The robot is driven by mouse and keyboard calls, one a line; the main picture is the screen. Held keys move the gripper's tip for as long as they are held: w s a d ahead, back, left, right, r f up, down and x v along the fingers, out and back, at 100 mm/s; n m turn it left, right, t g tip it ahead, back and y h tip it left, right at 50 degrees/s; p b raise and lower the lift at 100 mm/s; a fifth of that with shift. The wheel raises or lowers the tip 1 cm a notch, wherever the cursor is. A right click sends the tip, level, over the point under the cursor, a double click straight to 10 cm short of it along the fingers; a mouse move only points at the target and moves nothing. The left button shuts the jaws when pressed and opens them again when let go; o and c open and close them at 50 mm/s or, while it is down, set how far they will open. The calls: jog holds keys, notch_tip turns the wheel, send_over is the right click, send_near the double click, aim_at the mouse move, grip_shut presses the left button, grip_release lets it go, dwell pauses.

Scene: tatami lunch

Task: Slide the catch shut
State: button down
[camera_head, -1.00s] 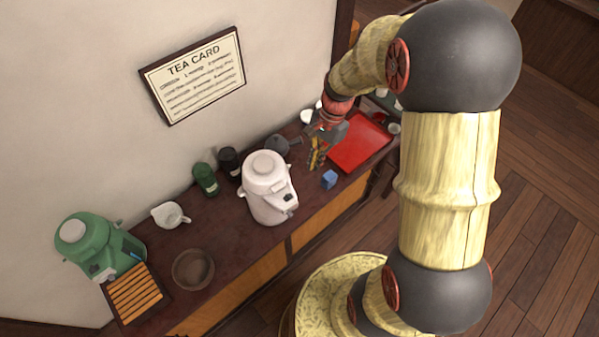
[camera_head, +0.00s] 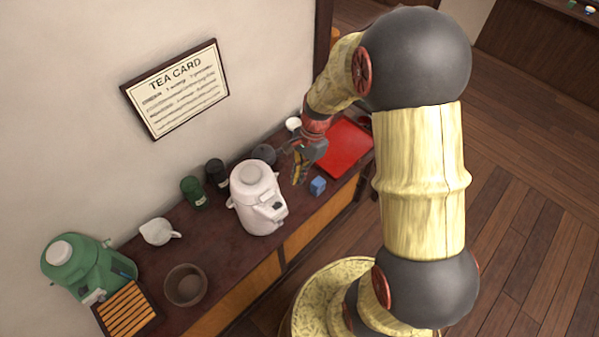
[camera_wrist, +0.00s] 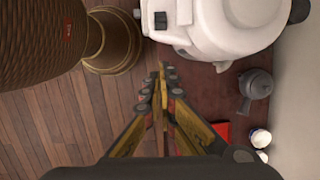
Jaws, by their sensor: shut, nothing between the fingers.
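The white pot (camera_head: 254,183) stands upright on the dark counter, with a dark part (camera_head: 277,205) low on its front. In the wrist view the white pot (camera_wrist: 215,38) fills the top, and small black parts (camera_wrist: 161,20) show on its left side. Which of these is the catch I cannot tell. The green pot (camera_head: 80,262) at the far left has a small blue piece on its side. My gripper (camera_head: 297,176) is shut and empty, just right of the white pot and apart from it. In the wrist view my gripper (camera_wrist: 163,70) points up toward the pot.
A red tray (camera_head: 343,148) lies to the right. A grey teapot (camera_wrist: 256,85) stands behind. Dark and green canisters (camera_head: 193,190), a white pitcher (camera_head: 158,232) and a brown bowl (camera_head: 185,283) stand to the left.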

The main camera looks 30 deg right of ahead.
aim_at(279, 205)
jog(key=s+a+f, duration=0.1)
jog(key=a+f, duration=0.4)
jog(key=shift+f, duration=0.15)
jog(key=shift+s+a, duration=0.1)
jog(key=shift+s+a+p, duration=0.2)
jog(key=shift+a, duration=0.5)
jog(key=shift+s+a+p, duration=0.15)
jog(key=shift+s+a, duration=0.05)
jog(key=shift+a, duration=0.5)
